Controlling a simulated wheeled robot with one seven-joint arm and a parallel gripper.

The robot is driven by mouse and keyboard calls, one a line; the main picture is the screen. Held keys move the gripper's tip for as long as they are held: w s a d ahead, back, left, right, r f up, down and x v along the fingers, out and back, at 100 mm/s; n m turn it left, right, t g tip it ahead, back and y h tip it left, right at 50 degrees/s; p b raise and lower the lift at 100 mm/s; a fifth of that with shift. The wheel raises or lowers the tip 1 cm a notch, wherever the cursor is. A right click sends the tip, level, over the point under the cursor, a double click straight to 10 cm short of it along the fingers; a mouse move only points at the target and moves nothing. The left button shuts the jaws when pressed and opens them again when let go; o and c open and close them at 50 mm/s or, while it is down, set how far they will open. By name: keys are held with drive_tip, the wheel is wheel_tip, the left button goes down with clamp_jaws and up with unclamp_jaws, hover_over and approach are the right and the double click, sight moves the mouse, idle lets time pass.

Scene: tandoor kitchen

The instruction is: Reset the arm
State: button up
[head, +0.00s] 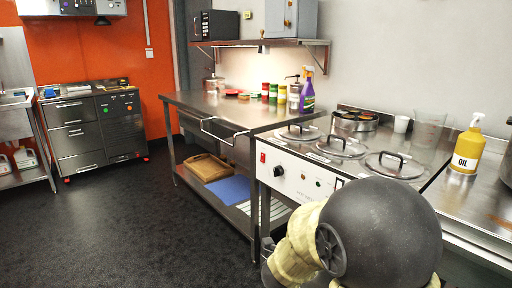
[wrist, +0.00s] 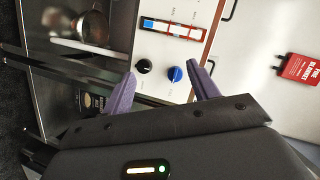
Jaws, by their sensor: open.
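My gripper (wrist: 162,90) is open in the wrist view, with two purple fingers spread apart and nothing between them. Beyond the fingertips is a white control panel (wrist: 160,45) with a black knob (wrist: 144,66) and a blue knob (wrist: 177,74). I cannot tell whether the fingers touch the panel. In the head view my arm fills the bottom right, and the gripper is not visible there.
A cooking unit with lidded wells (head: 395,166) stands beside my arm, with a yellow oil bottle (head: 467,148) to its right. A steel table (head: 225,108) holds jars and a purple spray bottle (head: 307,93). Dark floor (head: 130,220) is clear at left.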

drive_tip(key=s+a+f+n+g+y, duration=0.5)
drive_tip(key=s+f+n+y, duration=0.5)
drive_tip(key=n, duration=0.7)
drive_tip(key=s+d+f+n+g+h, duration=0.1)
drive_tip(key=s+d+n+g, duration=0.3)
drive_tip(key=s, duration=0.5)
wheel_tip(320, 180, up, 35)
drive_tip(key=a+p, duration=0.1)
drive_tip(key=p, duration=3.4)
drive_tip(key=shift+r+g, duration=0.15)
drive_tip(key=shift+g, duration=0.25)
drive_tip(key=shift+w, duration=0.1)
